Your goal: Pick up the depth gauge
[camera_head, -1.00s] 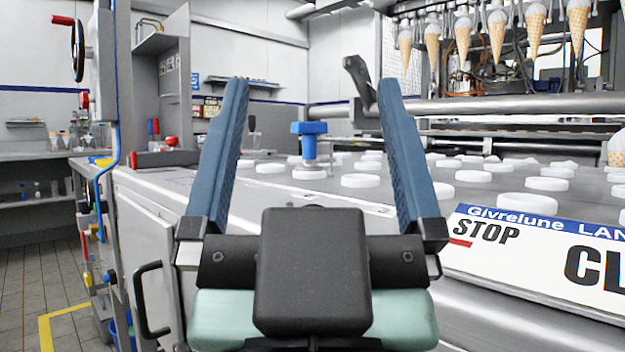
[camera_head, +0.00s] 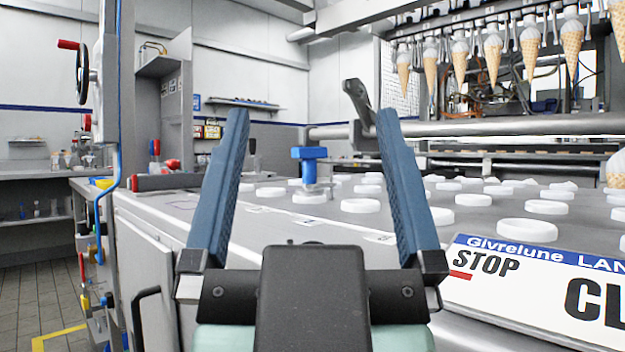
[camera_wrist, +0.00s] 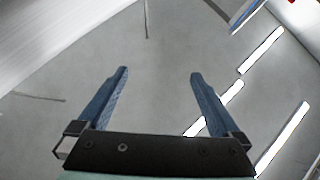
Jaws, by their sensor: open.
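The likely depth gauge is a blue-topped tool (camera_head: 309,153) with a short metal stem. It stands upright at or just behind a white disc (camera_head: 309,197) on the grey machine top; its foot is hard to make out. My gripper (camera_head: 313,113) is open and empty, with two long blue fingers pointing up and away. The gauge shows between the fingers in the head view, farther off, with nothing touching it. In the wrist view my gripper (camera_wrist: 158,73) shows open against the ceiling, and the gauge is out of that view.
Several white discs (camera_head: 527,231) lie across the machine top. A STOP sign panel (camera_head: 540,275) stands at the front right. Ice-cream cones (camera_head: 493,60) hang at the upper right. A dark lever (camera_head: 360,102) rises behind the right finger. A red-ended bar (camera_head: 165,181) lies left.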

